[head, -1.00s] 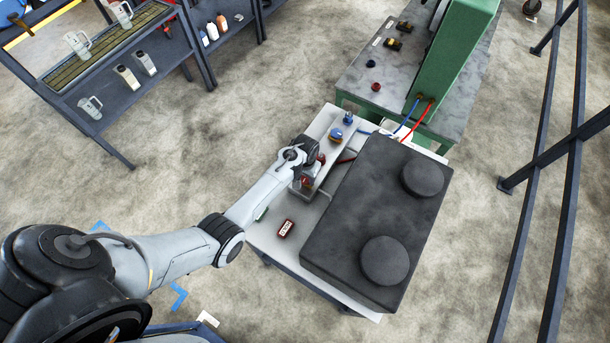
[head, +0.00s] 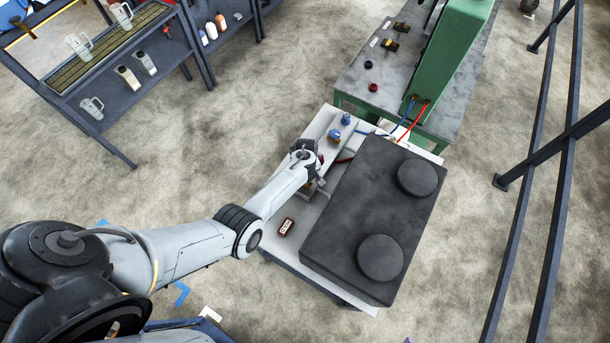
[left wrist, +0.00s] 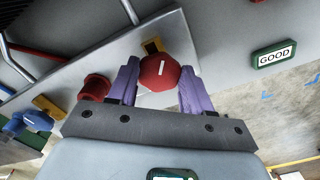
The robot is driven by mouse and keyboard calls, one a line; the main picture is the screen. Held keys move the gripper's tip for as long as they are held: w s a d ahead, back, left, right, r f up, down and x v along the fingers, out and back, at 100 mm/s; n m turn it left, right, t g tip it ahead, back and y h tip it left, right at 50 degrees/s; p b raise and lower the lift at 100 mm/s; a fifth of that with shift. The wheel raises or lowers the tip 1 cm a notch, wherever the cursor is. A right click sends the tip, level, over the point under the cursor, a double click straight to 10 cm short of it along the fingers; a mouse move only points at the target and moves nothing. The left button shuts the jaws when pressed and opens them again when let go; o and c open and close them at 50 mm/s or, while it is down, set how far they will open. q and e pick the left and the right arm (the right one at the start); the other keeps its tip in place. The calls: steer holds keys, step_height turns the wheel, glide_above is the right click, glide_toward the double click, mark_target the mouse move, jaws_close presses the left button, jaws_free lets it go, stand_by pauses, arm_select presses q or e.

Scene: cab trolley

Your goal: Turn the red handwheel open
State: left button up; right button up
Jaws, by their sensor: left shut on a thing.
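In the left wrist view a red handwheel (left wrist: 156,74) with a white mark on its face sits between the two purple fingers of my left gripper (left wrist: 160,85). The fingers are shut on it from both sides. A yellow tag shows just behind it. In the head view my left gripper (head: 312,180) is over the grey trolley top, beside the large black block, and the arm hides the gripped handwheel. A second, darker red knob (left wrist: 95,87) is left of the fingers, apart from them. My right gripper is not in view.
A blue knob (left wrist: 30,121) lies farther left; blue knobs (head: 346,119) also show in the head view. A green-framed plate (left wrist: 273,54) reads GOOD. The black block (head: 370,220) stands close on the right. A green-framed bench (head: 385,85) is behind; a shelf (head: 110,100) stands left.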

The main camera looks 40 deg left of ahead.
arm_select(q)
steer(key=n, duration=0.3)
steer(key=shift+w+n, duration=0.1)
steer(key=shift+n, duration=0.3)
steer(key=shift+n+b, duration=0.3)
steer(key=shift+n, duration=1.3)
steer(key=o, duration=1)
steer(key=shift+o, duration=0.2)
steer(key=shift+r, duration=0.1)
step_height(320, 180, up, 11)
steer(key=p, duration=0.3)
steer(key=shift+f, duration=0.2)
